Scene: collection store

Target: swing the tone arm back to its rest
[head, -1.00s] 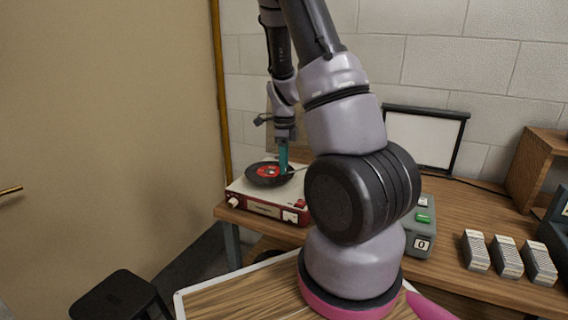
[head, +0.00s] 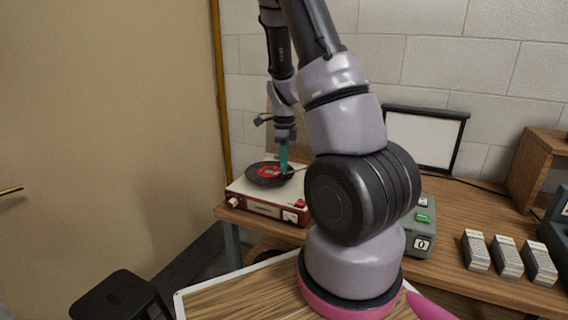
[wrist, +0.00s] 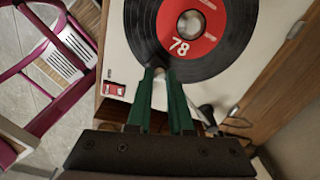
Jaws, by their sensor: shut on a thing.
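The record player (head: 262,207), red and cream, stands on the wooden bench with a black record (head: 262,180) on it. The record (wrist: 236,42) has a red label marked 78 in the wrist view. My gripper (head: 283,171) points down over the record's right side. Its green fingers (wrist: 160,76) are closed on the head end of the tone arm (head: 298,169), at the record's edge in the wrist view. Only a small pale bit of the tone arm (wrist: 159,71) shows between the fingertips. The rest of it is mostly hidden by my fingers and arm.
A grey-green device (head: 421,225) with a counter and several card stacks (head: 508,258) stand to the right on the bench. A framed white panel (head: 424,139) stands at the wall. My arm hides the player's right side.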

